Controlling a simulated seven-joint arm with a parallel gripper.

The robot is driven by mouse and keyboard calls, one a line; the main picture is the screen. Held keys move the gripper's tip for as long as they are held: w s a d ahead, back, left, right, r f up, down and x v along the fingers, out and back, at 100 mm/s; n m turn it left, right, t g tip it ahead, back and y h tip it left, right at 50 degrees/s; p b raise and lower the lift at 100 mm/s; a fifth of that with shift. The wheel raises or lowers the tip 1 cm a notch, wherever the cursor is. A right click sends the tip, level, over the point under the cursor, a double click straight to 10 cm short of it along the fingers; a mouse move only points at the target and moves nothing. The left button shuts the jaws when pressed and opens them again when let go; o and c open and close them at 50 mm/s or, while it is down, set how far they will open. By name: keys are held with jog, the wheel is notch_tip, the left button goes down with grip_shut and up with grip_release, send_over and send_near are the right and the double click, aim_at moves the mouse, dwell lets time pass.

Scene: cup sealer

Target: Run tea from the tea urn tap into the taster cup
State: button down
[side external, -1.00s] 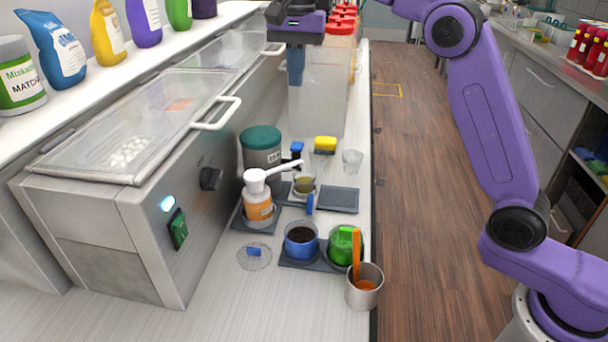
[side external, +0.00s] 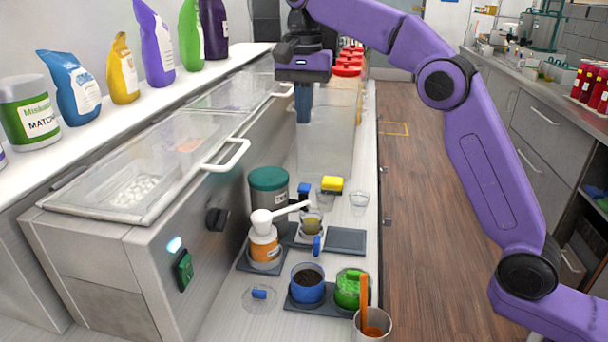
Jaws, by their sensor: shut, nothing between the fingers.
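The tea urn (side external: 266,197) is a grey cylinder with a teal lid, standing beside the sealing machine. A blue lever (side external: 304,189) at its right side looks like the tap. A small clear cup (side external: 312,227) with olive-coloured contents stands in front of it on a dark pad. Another small clear cup (side external: 326,198) is just right of the lever, and one more (side external: 359,203) stands farther right. I cannot tell which is the taster cup. My gripper (side external: 303,119) is shut and empty, pointing down, above and behind the urn, apart from everything.
A white pump bottle (side external: 264,247) stands in front of the urn, its spout reaching towards the olive cup. A yellow sponge (side external: 332,184), a blue cup (side external: 308,290), a green cup (side external: 350,291) and a metal cup (side external: 372,328) crowd the counter. A tall clear bin (side external: 328,140) is behind my gripper.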

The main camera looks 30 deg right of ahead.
aim_at(304, 187)
jog(key=shift+f, duration=0.2)
jog(key=shift+f, duration=6.8)
jog(key=shift+s+f, duration=0.1)
jog(key=shift+f, duration=1.15)
notch_tip(304, 187, up, 15)
jog(key=shift+w+r, duration=0.2)
